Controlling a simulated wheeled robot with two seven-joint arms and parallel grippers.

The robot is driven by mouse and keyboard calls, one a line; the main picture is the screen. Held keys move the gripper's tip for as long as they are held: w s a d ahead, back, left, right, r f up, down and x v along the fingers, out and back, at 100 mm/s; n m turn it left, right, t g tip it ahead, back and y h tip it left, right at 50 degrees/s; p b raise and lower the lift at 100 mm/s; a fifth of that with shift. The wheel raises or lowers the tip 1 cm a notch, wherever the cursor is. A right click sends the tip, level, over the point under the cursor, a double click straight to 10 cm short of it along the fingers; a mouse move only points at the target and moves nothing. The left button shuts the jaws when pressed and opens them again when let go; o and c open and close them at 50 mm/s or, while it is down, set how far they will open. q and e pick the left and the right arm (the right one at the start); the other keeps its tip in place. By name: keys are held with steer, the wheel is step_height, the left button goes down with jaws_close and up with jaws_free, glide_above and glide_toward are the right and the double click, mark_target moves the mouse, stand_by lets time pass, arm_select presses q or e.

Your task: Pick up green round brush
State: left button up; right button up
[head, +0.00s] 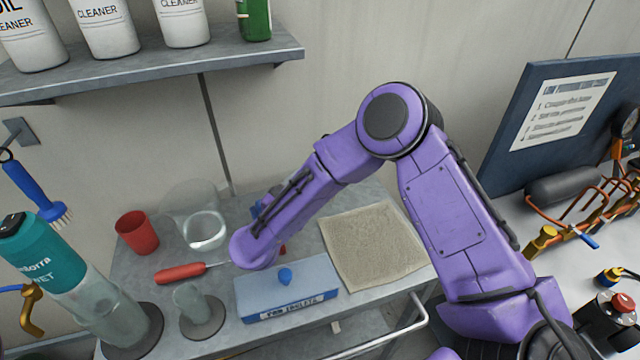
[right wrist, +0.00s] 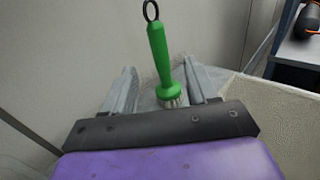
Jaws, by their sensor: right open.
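The green round brush (right wrist: 160,52) shows in the right wrist view. It has a green handle, a black ring at its top and pale bristles at its lower end. It is upright, slightly tilted, with the ring near the grey wall. My right gripper (right wrist: 162,84) is open, with one finger on each side of the brush's lower part in this view. I cannot tell whether either finger touches it. In the head view my purple right arm reaches left over the grey bench; its jaws and the green brush are hidden there. My left gripper is not in view.
The grey bench (head: 228,333) holds a blue box (head: 318,293), a beige cloth (head: 372,248), a red screwdriver (head: 180,273), a red cup (head: 137,233) and glassware. A blue brush (head: 32,190) hangs at left. A shelf (head: 150,72) with bottles is above.

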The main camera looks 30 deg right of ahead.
steer(key=p+x, duration=0.2)
steer(key=x, duration=0.2)
steer(key=p+x, duration=0.2)
steer(key=x, duration=0.1)
steer(key=p+x, duration=0.2)
steer(key=x, duration=0.2)
steer(key=shift+w+d+f, duration=0.2)
steer(key=shift+w+f, duration=0.15)
steer(key=shift+w, duration=0.05)
steer(key=shift+w+d+f, duration=0.1)
steer(key=shift+d+f, duration=0.05)
steer(key=shift+d, duration=0.15)
steer(key=shift+a, duration=0.15)
steer(key=c, duration=0.4)
jaws_close()
steer(key=shift+r+b, duration=0.6)
steer(key=shift+r, duration=0.05)
steer(key=s+a+r+b, duration=0.6)
steer(key=s+a+r, duration=0.3)
steer(key=a+r, duration=0.2)
steer(key=shift+r, duration=0.4)
